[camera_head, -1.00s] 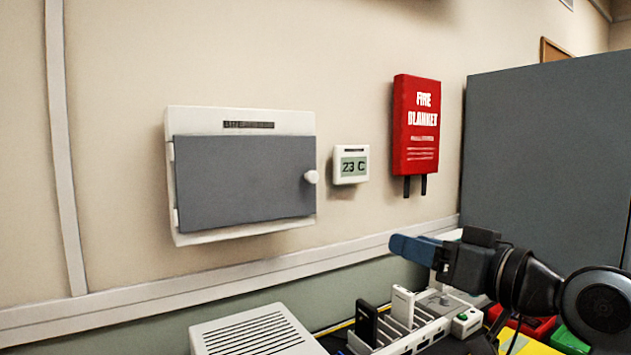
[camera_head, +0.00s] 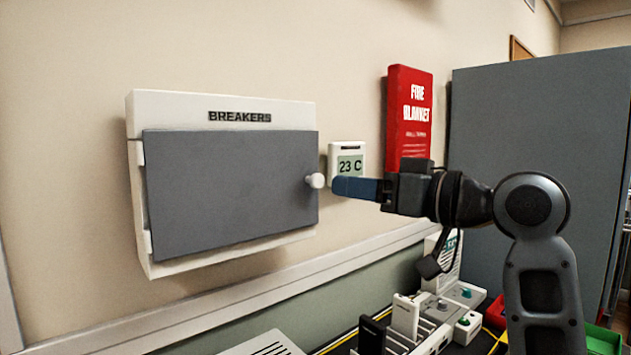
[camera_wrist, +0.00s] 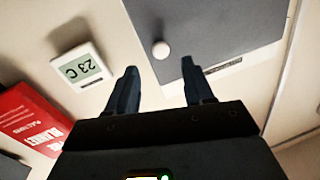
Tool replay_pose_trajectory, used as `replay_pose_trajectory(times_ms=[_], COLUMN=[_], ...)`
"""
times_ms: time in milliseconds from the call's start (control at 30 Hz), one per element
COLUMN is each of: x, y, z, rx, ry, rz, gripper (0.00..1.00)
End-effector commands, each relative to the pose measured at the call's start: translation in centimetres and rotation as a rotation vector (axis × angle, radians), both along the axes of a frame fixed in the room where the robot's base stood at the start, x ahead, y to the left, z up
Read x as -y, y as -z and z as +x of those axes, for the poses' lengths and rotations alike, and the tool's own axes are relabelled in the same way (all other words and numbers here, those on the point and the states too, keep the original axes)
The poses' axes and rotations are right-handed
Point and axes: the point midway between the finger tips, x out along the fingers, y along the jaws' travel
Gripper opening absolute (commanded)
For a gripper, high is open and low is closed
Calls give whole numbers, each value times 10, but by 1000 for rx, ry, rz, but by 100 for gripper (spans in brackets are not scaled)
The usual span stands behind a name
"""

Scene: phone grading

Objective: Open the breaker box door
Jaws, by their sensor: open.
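The breaker box (camera_head: 220,103) is a white wall box labelled BREAKERS. Its grey door (camera_head: 230,190) is closed, with hinges on the left and a round white knob (camera_head: 315,181) at the right edge. My gripper (camera_head: 345,187) is just right of the knob in the head view, pointing left. In the wrist view my gripper (camera_wrist: 159,78) is open, its two dark fingers apart. The knob (camera_wrist: 161,50) shows beyond the fingertips, roughly between them, with nothing held. The grey door also shows in the wrist view (camera_wrist: 205,25).
A thermostat reading 23 C (camera_head: 347,160) and a red fire blanket case (camera_head: 409,110) hang right of the box, behind my arm. A grey partition (camera_head: 540,120) stands at the right. Below are a rack with phones (camera_head: 405,325) and other bench items.

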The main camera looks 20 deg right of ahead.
Motion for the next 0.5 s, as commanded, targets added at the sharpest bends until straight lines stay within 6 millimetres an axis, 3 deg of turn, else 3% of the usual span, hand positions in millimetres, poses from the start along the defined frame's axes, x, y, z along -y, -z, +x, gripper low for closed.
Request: replay_pose_trajectory(times_ms=[300, 500], x=[-24, -30], y=[-1, 0], z=[43, 57], rx=[-1, 0], ry=[-2, 0], rz=[1, 0], gripper=[52, 52])
